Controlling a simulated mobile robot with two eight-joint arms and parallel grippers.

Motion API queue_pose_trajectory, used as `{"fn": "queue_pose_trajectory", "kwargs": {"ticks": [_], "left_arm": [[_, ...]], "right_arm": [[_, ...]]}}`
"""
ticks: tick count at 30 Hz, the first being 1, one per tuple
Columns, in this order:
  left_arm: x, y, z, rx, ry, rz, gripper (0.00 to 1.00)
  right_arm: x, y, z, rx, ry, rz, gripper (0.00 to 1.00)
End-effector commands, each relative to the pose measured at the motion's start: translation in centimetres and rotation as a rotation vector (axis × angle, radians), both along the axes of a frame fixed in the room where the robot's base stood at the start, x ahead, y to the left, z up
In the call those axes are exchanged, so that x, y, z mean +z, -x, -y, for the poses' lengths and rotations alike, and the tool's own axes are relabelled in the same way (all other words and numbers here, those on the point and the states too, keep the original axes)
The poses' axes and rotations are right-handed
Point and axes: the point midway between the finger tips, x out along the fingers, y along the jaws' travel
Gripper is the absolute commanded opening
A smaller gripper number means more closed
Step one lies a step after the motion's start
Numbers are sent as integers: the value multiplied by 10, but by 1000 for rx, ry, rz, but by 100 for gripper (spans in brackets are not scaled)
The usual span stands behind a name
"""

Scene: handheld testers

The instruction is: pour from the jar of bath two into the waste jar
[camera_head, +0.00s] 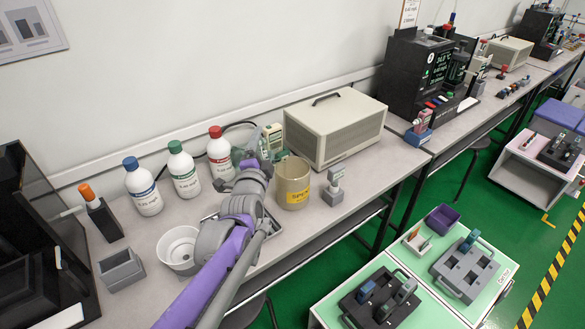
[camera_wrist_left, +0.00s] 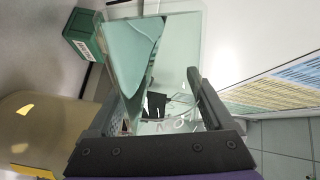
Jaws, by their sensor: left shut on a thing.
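A clear, greenish glass jar (camera_head: 240,154) shows behind my left gripper (camera_head: 256,166) in the head view, mostly hidden by it. In the left wrist view my left gripper (camera_wrist_left: 155,113) has its two fingers on either side of the glass jar (camera_wrist_left: 180,50), shut on it. Teal liquid shows inside. I cannot read which bath it is, nor tell how far it tilts. The tan waste jar (camera_head: 292,186) with a yellow label stands upright on the bench, just right of my gripper. It also shows at left in the left wrist view (camera_wrist_left: 38,135). My right gripper is not in view.
Three white bottles with blue (camera_head: 143,190), green (camera_head: 183,172) and red (camera_head: 220,155) caps stand left. A white tub (camera_head: 178,250) is nearer. A beige box (camera_head: 335,130) stands behind the waste jar, a small grey stand (camera_head: 334,188) right of it. A green box (camera_wrist_left: 86,34) is close by.

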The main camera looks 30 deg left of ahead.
Motion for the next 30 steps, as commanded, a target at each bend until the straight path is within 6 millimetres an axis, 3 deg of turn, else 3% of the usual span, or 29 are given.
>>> {"fn": "queue_pose_trajectory", "kwargs": {"ticks": [30], "left_arm": [[2,-1,1,0,-64,-30,0]], "right_arm": [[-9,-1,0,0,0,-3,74]]}}
